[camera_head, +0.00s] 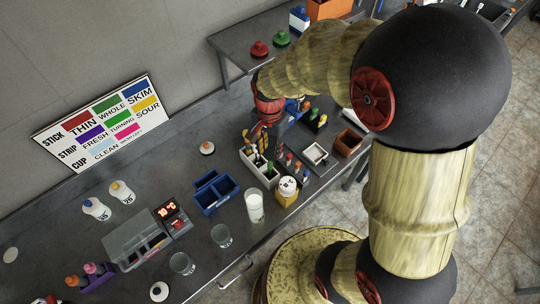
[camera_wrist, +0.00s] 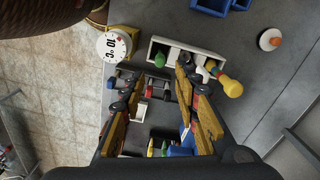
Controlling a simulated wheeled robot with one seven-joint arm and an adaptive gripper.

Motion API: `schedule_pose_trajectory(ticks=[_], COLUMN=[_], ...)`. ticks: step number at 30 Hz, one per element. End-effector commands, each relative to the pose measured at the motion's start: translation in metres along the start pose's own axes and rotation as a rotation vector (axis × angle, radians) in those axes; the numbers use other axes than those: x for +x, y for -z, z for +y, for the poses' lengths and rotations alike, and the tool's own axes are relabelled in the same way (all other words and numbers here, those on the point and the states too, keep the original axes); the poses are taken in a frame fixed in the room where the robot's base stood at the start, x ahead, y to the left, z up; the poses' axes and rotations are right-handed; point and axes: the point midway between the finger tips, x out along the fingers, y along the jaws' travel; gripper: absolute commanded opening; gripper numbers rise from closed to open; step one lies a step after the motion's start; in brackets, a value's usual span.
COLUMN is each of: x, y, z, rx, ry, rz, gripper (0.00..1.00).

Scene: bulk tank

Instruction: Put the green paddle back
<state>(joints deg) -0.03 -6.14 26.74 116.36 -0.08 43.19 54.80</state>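My gripper (camera_wrist: 157,80) is open, its two yellow-and-black fingers spread at the edge of a white divided rack (camera_wrist: 158,48). I cannot tell whether either finger touches the green piece. In the head view the white rack (camera_head: 247,164) stands below my wrist, with dark sticks and a green part (camera_head: 269,167) in it. My arm hides much of the gripper there.
A dial thermometer in a yellow stand (camera_wrist: 114,45) stands beside the rack. A blue divided tray (camera_head: 215,193) and a milk-filled glass (camera_head: 254,207) are near it.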

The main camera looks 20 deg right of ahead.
Motion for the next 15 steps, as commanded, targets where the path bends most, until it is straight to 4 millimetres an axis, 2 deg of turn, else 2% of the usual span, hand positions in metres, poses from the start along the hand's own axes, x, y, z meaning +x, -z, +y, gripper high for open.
schedule_pose_trajectory(ticks=[1, 8, 10, 14, 15], x=[-0.009, -0.029, -0.041, -0.083, -0.099], y=[0.0, 0.0, -0.002, -0.01, -0.014], z=[0.0, 0.0, 0.003, 0.014, 0.02], rx=[0.0, -0.009, -0.04, -0.177, -0.237], ry=[0.002, 0.006, 0.021, 0.079, 0.102], rz=[0.001, 0.004, 0.015, 0.067, 0.092], gripper=[0.31, 0.31, 0.31, 0.31, 0.31])
